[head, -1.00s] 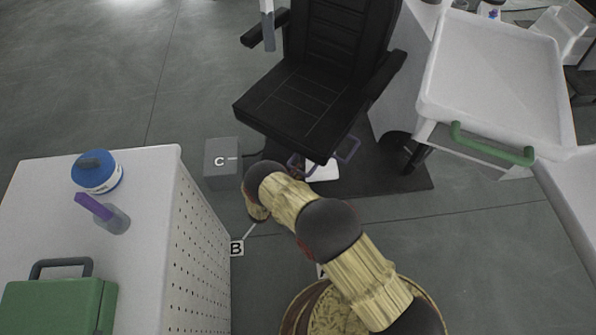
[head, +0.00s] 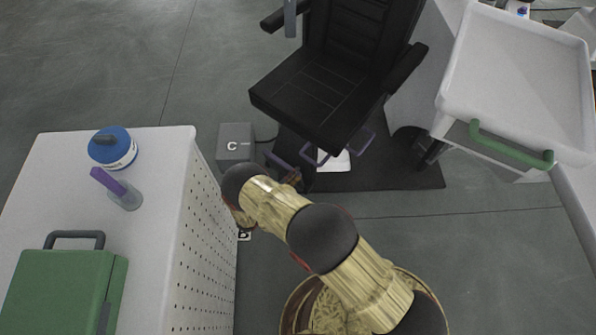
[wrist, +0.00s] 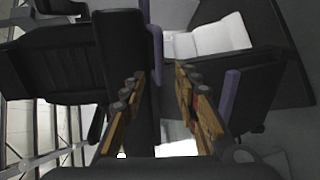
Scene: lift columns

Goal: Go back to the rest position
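My arm, with dark joints and cream patterned links, reaches up and left from the bottom right in the head view. My gripper (wrist: 158,78) shows in the wrist view with its two brown fingers apart, open, and nothing held between them. The chair also shows in the wrist view (wrist: 60,65), beyond the fingers. Whether the fingers touch any part of it I cannot tell.
A grey box (head: 235,141) stands beside the chair. A white tray cart (head: 515,75) with a green handle is at right. Grey floor is open at upper left.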

